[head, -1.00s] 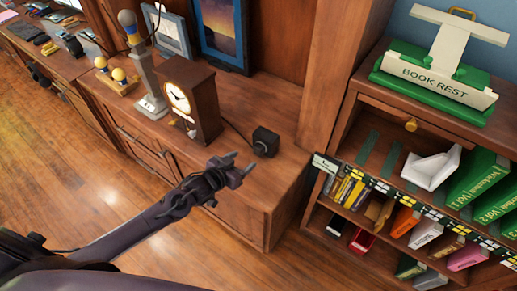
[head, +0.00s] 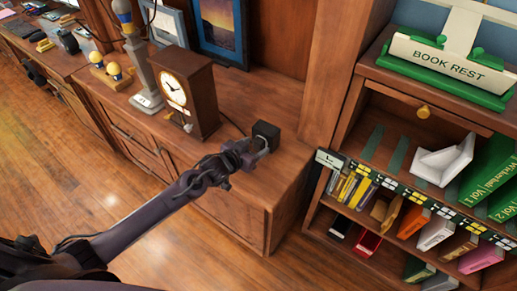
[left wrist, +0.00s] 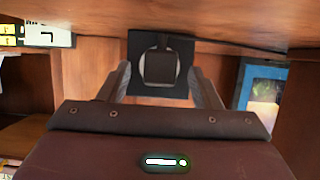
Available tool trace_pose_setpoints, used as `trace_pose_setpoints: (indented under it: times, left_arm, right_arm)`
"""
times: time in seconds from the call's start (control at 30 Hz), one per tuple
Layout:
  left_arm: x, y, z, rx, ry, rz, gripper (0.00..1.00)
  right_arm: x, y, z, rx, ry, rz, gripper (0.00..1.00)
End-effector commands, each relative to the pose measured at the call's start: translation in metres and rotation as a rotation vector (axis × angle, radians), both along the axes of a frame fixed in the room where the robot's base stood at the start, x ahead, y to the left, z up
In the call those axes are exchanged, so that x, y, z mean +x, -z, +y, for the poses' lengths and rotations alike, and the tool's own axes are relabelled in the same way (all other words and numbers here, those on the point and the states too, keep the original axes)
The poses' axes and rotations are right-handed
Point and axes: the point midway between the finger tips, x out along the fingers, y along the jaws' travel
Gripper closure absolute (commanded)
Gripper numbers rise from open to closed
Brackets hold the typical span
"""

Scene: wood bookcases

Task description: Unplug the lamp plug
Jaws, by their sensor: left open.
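The lamp plug (left wrist: 160,68) is a dark, squarish block seated in a round pale socket on a black box (left wrist: 138,42). The box (head: 267,131) stands on the wooden cabinet top, right of the clock. My left gripper (head: 257,150) reaches it from the near side. Its fingers (left wrist: 161,75) are open, one on each side of the plug in the left wrist view, with gaps visible between them and the plug. The plug is mostly hidden by the gripper in the head view. The lamp (head: 141,62) stands left of the clock. My right gripper is not in view.
A brown clock (head: 190,95) stands close left of the box, with a dark cord (head: 236,126) behind. A bookcase (head: 345,118) with books and a book rest (head: 448,62) is at right. The cabinet top's right front is clear.

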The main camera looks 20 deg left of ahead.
Motion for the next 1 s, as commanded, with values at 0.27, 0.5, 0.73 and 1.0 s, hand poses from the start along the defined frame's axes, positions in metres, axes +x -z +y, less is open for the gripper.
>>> trace_pose_setpoints:
  times: [0.27, 0.5, 0.73, 1.0]
  left_arm:
    - [0.0119, 0.0056, -0.0041, 0.000, -0.001, 0.000, 0.42]
    - [0.0121, 0.0051, -0.0041, 0.000, -0.001, 0.001, 0.42]
    - [0.0119, 0.0052, -0.0040, 0.000, -0.001, 0.000, 0.42]
    - [0.0119, 0.0046, -0.0039, 0.000, -0.001, 0.001, 0.42]
  right_arm:
    - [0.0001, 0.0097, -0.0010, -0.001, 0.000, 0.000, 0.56]
    - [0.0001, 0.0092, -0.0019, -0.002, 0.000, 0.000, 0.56]
    - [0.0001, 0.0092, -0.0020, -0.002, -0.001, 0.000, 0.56]
    - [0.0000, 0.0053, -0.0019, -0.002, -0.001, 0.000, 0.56]
